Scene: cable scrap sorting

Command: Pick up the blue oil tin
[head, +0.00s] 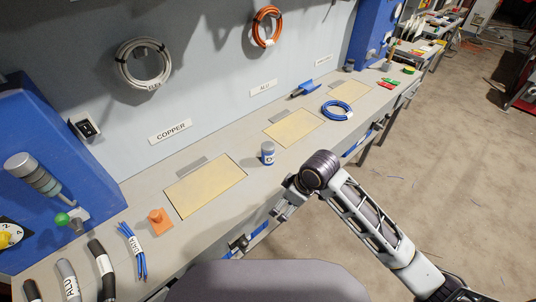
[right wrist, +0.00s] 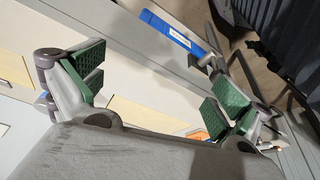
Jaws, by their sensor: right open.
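The blue oil tin (head: 268,152) is a small upright can with a blue and white label and a grey lid. It stands on the bench between two yellow mats, near the front edge. My right gripper (head: 243,240) is low in the head view, by the bench's front edge, nearer to me than the tin and apart from it. In the right wrist view the right gripper (right wrist: 155,90) has its green-padded fingers wide apart with nothing between them. I cannot make out the tin for sure in that view. My left gripper is not in view.
An orange piece (head: 159,221), blue cables (head: 132,250) and dark cable pieces (head: 100,268) lie on the bench's left. Yellow mats (head: 205,187) are bare. A blue bar (right wrist: 172,30) shows in the right wrist view.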

